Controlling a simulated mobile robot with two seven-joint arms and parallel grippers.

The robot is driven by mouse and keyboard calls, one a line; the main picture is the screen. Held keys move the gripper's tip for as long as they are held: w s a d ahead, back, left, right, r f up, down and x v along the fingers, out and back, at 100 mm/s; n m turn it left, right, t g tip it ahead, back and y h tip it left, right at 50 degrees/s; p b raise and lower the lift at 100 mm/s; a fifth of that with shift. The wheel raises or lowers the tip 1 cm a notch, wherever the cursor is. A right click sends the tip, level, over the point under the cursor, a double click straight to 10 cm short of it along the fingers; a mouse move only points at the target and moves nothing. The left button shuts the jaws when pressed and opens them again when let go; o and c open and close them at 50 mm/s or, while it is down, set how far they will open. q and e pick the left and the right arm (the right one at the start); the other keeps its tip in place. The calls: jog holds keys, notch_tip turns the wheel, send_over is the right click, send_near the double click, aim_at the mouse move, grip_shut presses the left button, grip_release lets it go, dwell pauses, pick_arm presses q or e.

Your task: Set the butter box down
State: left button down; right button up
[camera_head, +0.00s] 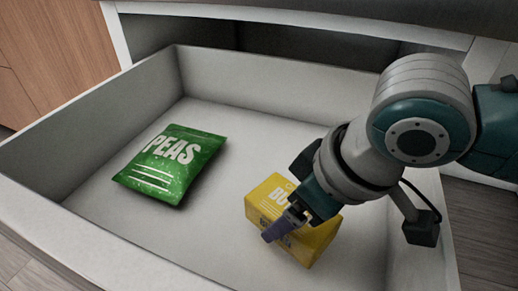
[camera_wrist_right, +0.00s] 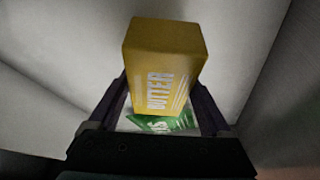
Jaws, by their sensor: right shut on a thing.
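The yellow butter box (camera_head: 267,193) is inside the open white drawer (camera_head: 230,74), at the right of the green peas bag. My right gripper (camera_head: 283,225) reaches in from the right and is shut on the box. In the right wrist view the butter box (camera_wrist_right: 165,65) sits between the two fingers of my right gripper (camera_wrist_right: 160,105). The box looks close to the drawer floor, but I cannot tell whether it touches it. My left gripper is not in view.
A green peas bag (camera_head: 173,163) lies on the drawer floor at the left. The drawer floor between bag and box is clear. The drawer's front wall (camera_head: 100,243) runs along the lower left. A wooden cabinet panel (camera_head: 55,50) stands at the back left.

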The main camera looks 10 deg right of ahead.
notch_tip(320, 180, down, 4)
jog(key=b, duration=0.2)
jog(key=shift+f+b, duration=0.2)
jog(key=shift+b, duration=0.1)
jog(key=shift+r, duration=0.15)
jog(key=o, duration=1.5)
jog(key=shift+c, duration=0.2)
